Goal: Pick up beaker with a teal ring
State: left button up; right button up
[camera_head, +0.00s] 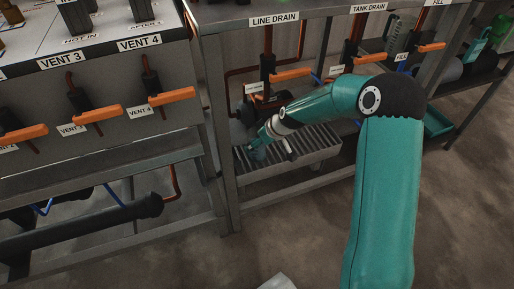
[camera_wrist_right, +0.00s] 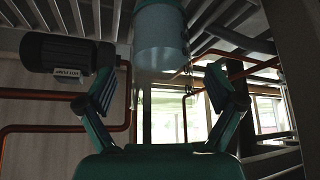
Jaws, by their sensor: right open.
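In the right wrist view, which looks upside down, a translucent grey-blue cylinder, apparently the beaker (camera_wrist_right: 162,42), hangs from the top edge of the picture. A teal band shows at its cut-off end. My right gripper (camera_wrist_right: 160,82) is open, with one finger on each side of the beaker's line. In the head view my right gripper (camera_head: 258,151) is over the slatted rack on the lower shelf. I cannot make out the beaker there; the gripper may hide it. My left gripper is out of view.
The slatted rack (camera_head: 312,157) sits under the tabletop labelled LINE DRAIN (camera_head: 274,20). Orange-handled valves (camera_head: 290,74) and pipes are close to my arm. A dark motor (camera_wrist_right: 68,53) is beside the gripper. A teal tray (camera_head: 437,124) lies to the right.

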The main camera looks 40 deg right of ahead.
jog(key=x, duration=0.2)
jog(key=shift+w+f, duration=0.15)
jog(key=shift+f, duration=0.15)
jog(key=c, duration=1.2)
jog(key=shift+c, duration=1)
jog(key=shift+r, duration=0.1)
jog(key=shift+r, duration=0.1)
